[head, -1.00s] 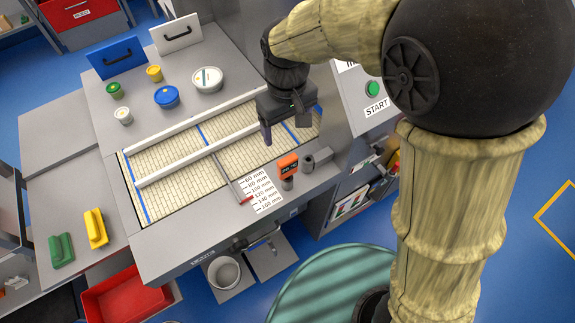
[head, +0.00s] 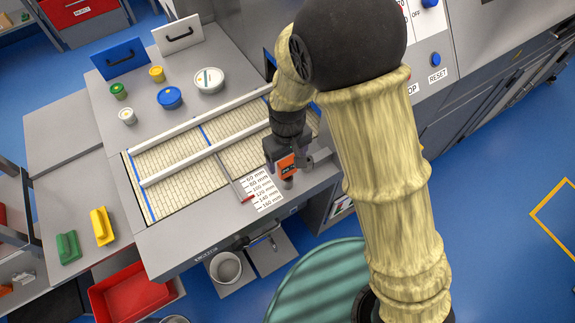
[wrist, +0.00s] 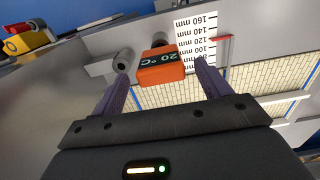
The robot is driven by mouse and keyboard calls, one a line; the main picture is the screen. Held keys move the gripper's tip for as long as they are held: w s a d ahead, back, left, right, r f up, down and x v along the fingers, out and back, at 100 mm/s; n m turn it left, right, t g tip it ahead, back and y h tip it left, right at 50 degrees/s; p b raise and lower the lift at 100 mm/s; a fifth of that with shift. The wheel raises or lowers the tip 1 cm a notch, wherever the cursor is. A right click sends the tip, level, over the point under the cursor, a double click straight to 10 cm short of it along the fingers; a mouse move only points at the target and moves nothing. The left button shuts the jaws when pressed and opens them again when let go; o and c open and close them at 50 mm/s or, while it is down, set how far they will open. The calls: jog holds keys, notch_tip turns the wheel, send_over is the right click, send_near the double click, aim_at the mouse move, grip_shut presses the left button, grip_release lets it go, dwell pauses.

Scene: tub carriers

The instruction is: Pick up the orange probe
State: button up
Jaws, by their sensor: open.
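The orange probe (head: 287,165) stands upright at the front edge of the machine top, to the right of the millimetre scale card. In the wrist view the orange probe (wrist: 160,68) shows its "20 °C" display and lies ahead of the gap between my fingers. My gripper (head: 285,150) is right at the probe in the head view and partly overlaps it. In the wrist view my gripper (wrist: 160,85) is open, with one finger to each side of the probe. I see no contact between the fingers and the probe.
A grey holder (head: 315,160) stands close to the right of the probe. The white scale card (head: 260,190) lies to its left. White guide rails (head: 205,160) cross the belt behind. Several tubs, such as the blue tub (head: 169,97), stand further back.

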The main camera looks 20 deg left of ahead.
aim_at(287, 169)
jog(key=shift+s+f+p, duration=0.1)
jog(key=shift+f+p, duration=0.45)
jog(key=shift+p, duration=0.05)
jog(key=shift+f+p, duration=0.75)
jog(key=shift+f, duration=1.3)
jog(key=shift+d, duration=0.1)
jog(key=c, duration=1.1)
jog(key=shift+r, duration=0.1)
notch_tip(287, 169, up, 10)
jog(key=b, duration=0.3)
